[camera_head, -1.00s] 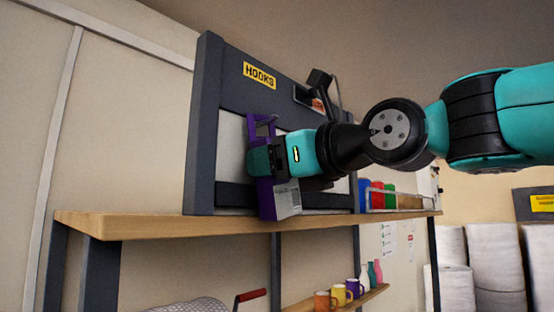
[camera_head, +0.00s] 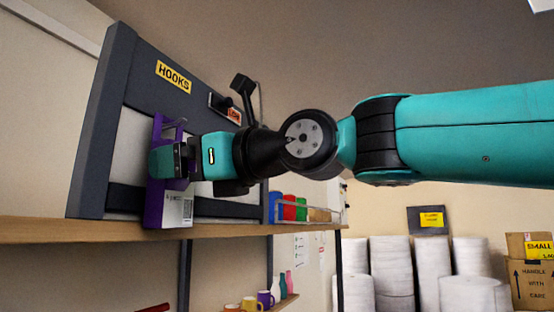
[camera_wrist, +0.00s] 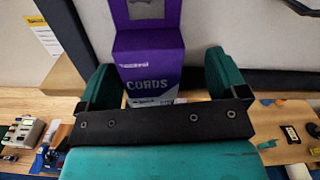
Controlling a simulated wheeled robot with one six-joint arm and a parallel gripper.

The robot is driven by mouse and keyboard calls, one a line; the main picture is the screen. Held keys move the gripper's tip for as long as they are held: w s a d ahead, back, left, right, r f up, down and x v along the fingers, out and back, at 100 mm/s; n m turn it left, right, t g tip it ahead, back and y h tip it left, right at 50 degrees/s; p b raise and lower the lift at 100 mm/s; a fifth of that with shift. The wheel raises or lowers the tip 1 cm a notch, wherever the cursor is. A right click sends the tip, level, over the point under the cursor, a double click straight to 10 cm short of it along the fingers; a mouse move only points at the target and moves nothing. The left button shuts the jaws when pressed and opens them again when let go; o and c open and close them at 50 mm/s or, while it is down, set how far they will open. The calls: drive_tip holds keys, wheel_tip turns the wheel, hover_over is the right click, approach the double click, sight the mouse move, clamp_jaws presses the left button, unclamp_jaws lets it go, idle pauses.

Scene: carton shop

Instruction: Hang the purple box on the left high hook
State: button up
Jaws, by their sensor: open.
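The purple box (camera_head: 154,206) is upright in front of the hooks board (camera_head: 90,135). It has a hang tab at its top and a white lower part. In the wrist view the box (camera_wrist: 150,52) reads "CORDS" and stands between the two teal fingers. My gripper (camera_wrist: 160,68) is open, with a gap visible beside the box on the right. In the head view my gripper (camera_head: 170,160) is at the box's upper part and covers some of it. A thin grey hook (camera_head: 181,123) shows at the tab; whether it passes through the tab's opening is unclear.
A wooden shelf (camera_head: 60,231) runs below the board. Blue, red and green items (camera_head: 289,208) stand on it to the right. Small loose parts (camera_wrist: 22,132) lie on a surface below the gripper. Mugs (camera_head: 250,302) are on a lower shelf.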

drive_tip(key=v, duration=1.5)
drive_tip(key=shift+d+b, duration=0.25)
drive_tip(key=shift+b, duration=0.1)
drive_tip(key=shift+s+f, duration=0.1)
drive_tip(key=d+f+n+g+h+b, duration=0.15)
drive_tip(key=f+n, duration=0.25)
drive_tip(key=f, duration=0.6)
drive_tip(key=d+f+n+h+b, duration=0.2)
drive_tip(key=f+n+h+b, duration=0.15)
drive_tip(key=f, duration=0.55)
drive_tip(key=d+f+n+h+b, duration=0.2)
drive_tip(key=f+n, duration=0.3)
drive_tip(key=f, duration=0.5)
drive_tip(key=s+d+f+n+g+h+b, duration=0.1)
drive_tip(key=s+d+f+n, duration=0.2)
drive_tip(key=f+n, duration=0.2)
drive_tip(key=s+d+f+n+g+h+b, duration=0.2)
drive_tip(key=s+d+f+n, duration=0.1)
drive_tip(key=f, duration=0.7)
drive_tip(key=s+d+f+n+g+h+b, duration=0.1)
drive_tip(key=s+d+f+n+g+h, duration=0.1)
drive_tip(key=f+n, duration=0.4)
drive_tip(key=s+d+f, duration=0.1)
drive_tip(key=s, duration=0.1)
drive_tip(key=shift+s+n, duration=0.35)
